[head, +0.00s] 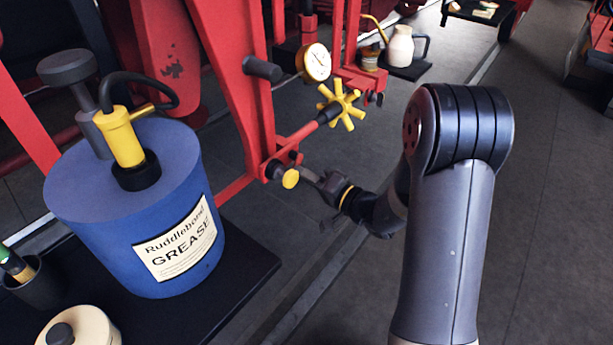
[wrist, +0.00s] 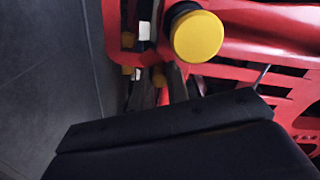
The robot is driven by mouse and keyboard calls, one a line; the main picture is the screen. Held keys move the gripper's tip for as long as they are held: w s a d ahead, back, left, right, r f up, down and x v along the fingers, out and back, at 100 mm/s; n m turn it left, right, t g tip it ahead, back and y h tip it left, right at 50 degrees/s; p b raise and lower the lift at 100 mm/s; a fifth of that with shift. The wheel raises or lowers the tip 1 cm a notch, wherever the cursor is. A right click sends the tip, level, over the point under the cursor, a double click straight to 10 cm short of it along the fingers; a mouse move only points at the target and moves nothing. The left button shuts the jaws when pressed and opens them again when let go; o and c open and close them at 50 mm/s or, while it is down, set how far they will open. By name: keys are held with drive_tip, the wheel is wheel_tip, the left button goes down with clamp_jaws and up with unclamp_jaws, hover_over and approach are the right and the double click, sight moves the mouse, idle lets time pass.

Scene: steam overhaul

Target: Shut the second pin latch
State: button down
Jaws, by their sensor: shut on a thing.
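A pin latch with a round yellow knob (head: 290,178) sits at the low end of the red frame in the head view. A yellow knob also shows face-on in the wrist view (wrist: 197,36). My gripper (head: 312,177) is at the right of this knob in the head view, its fingertips close against the latch. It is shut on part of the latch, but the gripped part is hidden. A dark body of my gripper fills the lower part of the wrist view, and the knob's face stays uncovered above it.
A blue grease drum (head: 95,225) stands on a black mat at the left. A yellow star handwheel (head: 341,104) and a dial gauge (head: 314,62) are on the red frame above the latch. A cream jug (head: 399,48) stands behind.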

drive_tip(key=shift+s+a+r, duration=0.15)
drive_tip(key=shift+s+r, duration=0.05)
drive_tip(key=shift+r, duration=0.1)
drive_tip(key=shift+s+a+r+b, duration=0.1)
drive_tip(key=shift+r+b, duration=0.2)
drive_tip(key=shift+b, duration=0.25)
drive_tip(key=shift+r, duration=0.2)
drive_tip(key=shift+s+a+r, duration=0.2)
drive_tip(key=shift+r, duration=0.35)
drive_tip(key=shift+s+f+b, duration=0.2)
drive_tip(key=shift+f+b, duration=0.2)
drive_tip(key=shift+b, duration=0.65)
drive_tip(key=shift+r, duration=0.15)
drive_tip(key=c, duration=1.5)
unclamp_jaws()
drive_tip(key=shift+r, duration=0.1)
drive_tip(key=shift+b, duration=0.3)
